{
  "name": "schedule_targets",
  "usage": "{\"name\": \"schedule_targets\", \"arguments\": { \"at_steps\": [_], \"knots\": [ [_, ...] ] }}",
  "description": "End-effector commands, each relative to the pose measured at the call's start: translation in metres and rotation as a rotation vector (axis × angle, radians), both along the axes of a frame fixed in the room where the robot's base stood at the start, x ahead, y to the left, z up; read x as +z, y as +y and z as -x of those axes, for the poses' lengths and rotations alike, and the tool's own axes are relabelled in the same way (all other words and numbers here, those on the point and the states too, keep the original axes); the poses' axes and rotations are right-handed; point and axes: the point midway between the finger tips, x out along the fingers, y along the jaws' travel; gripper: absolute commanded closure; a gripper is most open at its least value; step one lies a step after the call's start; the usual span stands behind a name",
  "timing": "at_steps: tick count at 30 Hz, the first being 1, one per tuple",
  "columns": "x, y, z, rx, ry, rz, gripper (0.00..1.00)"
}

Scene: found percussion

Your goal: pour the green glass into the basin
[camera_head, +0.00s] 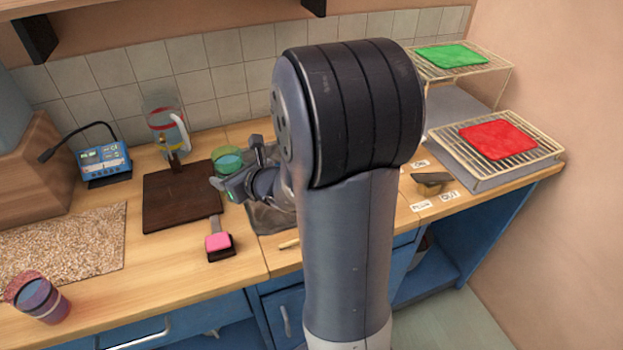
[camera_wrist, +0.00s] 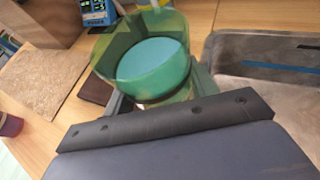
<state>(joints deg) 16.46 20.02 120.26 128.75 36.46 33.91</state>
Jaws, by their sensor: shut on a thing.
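The green glass (camera_head: 227,159) is see-through, with blue-green contents showing inside it. In the wrist view the green glass (camera_wrist: 112,52) fills the upper middle, its mouth facing the camera. My gripper (camera_head: 235,182) is shut on the glass, with a finger on each side of it in the wrist view (camera_wrist: 160,97). The glass looks roughly upright, to the left of the basin. The grey basin (camera_head: 268,222) is partly hidden behind my arm in the head view. Its rim and floor show at right in the wrist view (camera_wrist: 255,92), with a blue strip inside.
A dark board (camera_head: 180,205), a pink-and-black brush (camera_head: 219,244) and a clear jug (camera_head: 163,125) are to the left. A blue meter (camera_head: 103,162) stands farther left. A purple cup (camera_head: 41,301) is at front left. Wire racks with red (camera_head: 497,140) and green cloths (camera_head: 451,56) stand right.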

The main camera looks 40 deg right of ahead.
Motion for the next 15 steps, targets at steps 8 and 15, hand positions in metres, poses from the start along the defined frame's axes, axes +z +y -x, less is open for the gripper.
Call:
{"name": "schedule_targets", "arguments": {
  "at_steps": [8,15],
  "knots": [
    [0.006,-0.037,0.027,-0.093,-0.003,0.000,0.80],
    [0.009,-0.065,0.053,-0.185,-0.002,0.009,0.80]
  ]
}}
